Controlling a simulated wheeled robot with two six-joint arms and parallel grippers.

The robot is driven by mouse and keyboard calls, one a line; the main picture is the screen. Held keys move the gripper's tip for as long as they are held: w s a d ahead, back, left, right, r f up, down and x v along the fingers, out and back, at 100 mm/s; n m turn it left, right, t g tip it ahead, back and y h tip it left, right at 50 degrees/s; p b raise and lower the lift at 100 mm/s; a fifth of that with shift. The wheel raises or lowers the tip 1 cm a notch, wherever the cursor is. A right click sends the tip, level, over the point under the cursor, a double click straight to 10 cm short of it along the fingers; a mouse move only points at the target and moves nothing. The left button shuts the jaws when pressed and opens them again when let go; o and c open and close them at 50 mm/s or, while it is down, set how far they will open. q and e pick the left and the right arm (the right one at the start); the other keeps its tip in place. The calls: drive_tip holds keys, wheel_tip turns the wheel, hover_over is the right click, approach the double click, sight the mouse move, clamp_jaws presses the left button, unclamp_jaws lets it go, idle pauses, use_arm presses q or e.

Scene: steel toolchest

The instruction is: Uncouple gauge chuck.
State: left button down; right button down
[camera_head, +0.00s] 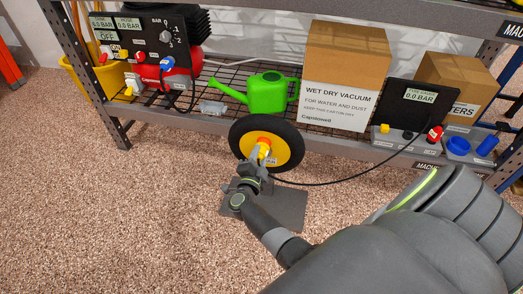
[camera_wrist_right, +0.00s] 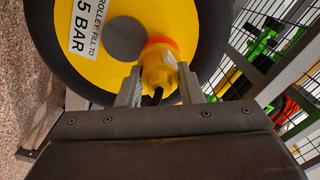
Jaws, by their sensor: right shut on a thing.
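The wheel (camera_head: 285,152), with a black tyre and yellow hub, stands upright in front of the shelf. The yellow chuck (camera_head: 264,150) with an orange ring sits against the hub; it also shows in the wrist view (camera_wrist_right: 157,72). My right gripper (camera_head: 257,163) is shut on the chuck, with a finger on either side in the wrist view (camera_wrist_right: 160,88). A black hose (camera_head: 340,184) runs from near the chuck to the gauge unit (camera_head: 418,98), whose display reads 0.0 BAR. The chuck's contact with the valve is hidden. My left gripper is not in view.
A grey plate (camera_head: 285,207) lies on the floor at the wheel. The shelf (camera_head: 330,146) behind holds a green watering can (camera_head: 268,92), a vacuum carton (camera_head: 344,75) and a control unit (camera_head: 140,45). The speckled floor (camera_head: 110,220) at the left is clear.

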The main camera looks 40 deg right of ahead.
idle(0.3)
drive_tip(key=shift+n, duration=0.3)
drive_tip(key=shift+n+p, duration=1.4)
drive_tip(key=shift+n, duration=0.1)
drive_tip(key=shift+n+p, duration=0.8)
drive_tip(key=shift+n, duration=0.5)
drive_tip(key=shift+s, duration=0.1)
drive_tip(key=shift+s+a, duration=0.4)
drive_tip(key=shift+a, duration=0.15)
drive_tip(key=shift+p+v, duration=0.65)
drive_tip(key=shift+v, duration=0.6)
drive_tip(key=shift+b+x, duration=0.55)
drive_tip(key=shift+x, duration=1.35)
